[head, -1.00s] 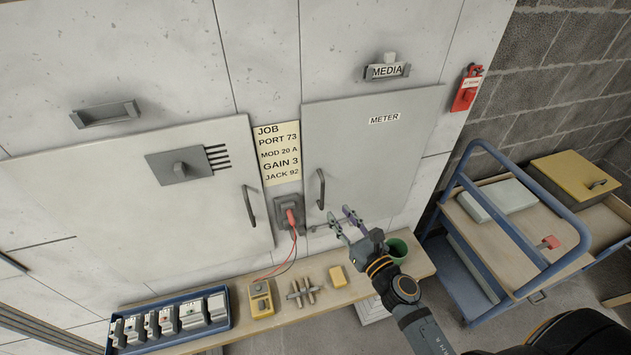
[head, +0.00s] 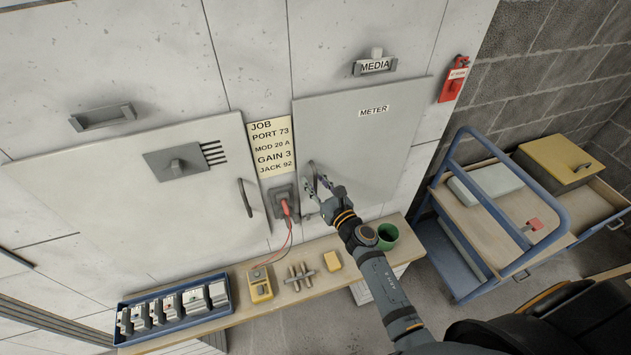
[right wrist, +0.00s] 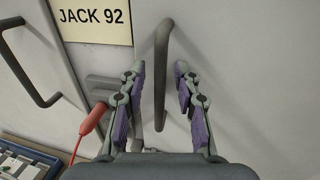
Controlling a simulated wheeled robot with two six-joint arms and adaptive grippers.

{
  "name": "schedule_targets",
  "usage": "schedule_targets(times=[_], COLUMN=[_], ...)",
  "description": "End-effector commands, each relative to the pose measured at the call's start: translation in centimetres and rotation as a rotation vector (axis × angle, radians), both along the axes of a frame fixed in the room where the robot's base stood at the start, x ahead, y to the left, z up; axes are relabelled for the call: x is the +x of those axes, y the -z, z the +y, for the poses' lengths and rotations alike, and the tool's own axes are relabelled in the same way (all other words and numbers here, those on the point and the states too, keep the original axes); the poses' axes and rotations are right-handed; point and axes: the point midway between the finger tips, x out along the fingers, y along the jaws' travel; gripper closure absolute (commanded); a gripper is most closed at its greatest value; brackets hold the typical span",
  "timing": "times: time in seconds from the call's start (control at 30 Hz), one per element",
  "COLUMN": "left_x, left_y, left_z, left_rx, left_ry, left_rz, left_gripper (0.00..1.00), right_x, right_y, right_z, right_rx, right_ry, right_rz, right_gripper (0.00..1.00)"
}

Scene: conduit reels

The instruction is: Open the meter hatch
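The meter hatch (head: 382,140) is a grey door labelled METER, and it looks closed flush in the wall. Its dark bar handle (head: 312,178) is upright near the door's left edge. The handle also shows in the right wrist view (right wrist: 161,75), running between the two fingers. My right gripper (head: 318,190) is open at the handle. In the right wrist view my right gripper (right wrist: 160,85) has its purple-padded fingers spread, one on each side of the bar, with gaps visible on both sides. My left gripper is not in view.
A red plug (head: 285,208) with a cable sits in a socket left of the hatch. A shelf (head: 237,318) below holds a blue tray (head: 123,338), a yellow meter (head: 260,285) and a green cup (head: 387,237). A blue cart (head: 466,292) stands at the right.

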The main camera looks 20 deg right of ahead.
Motion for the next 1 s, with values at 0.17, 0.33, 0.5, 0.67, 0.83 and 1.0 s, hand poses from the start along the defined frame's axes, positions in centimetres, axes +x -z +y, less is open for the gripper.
schedule_targets(times=[0.17,0.33,0.5,0.67,0.83,1.0], left_x=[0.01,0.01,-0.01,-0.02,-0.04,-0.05], left_y=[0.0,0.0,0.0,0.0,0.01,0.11], left_z=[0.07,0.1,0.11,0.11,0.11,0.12], left_rx=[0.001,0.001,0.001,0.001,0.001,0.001], left_ry=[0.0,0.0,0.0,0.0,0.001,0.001], left_rz=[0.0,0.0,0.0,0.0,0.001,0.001], left_gripper=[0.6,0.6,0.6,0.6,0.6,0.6], right_x=[-0.03,-0.04,-0.04,-0.05,-0.05,-0.24], right_y=[0.0,0.0,-0.01,-0.01,-0.01,0.04], right_z=[-0.01,-0.01,-0.01,-0.02,-0.02,-0.05], right_rx=[0.0,0.0,0.0,0.0,0.0,-0.001], right_ry=[0.0,0.0,0.0,0.0,0.0,-0.007], right_rz=[0.0,0.0,0.0,0.0,0.0,0.0], right_gripper=[0.84,1.0,1.0,1.0,1.0,1.0])
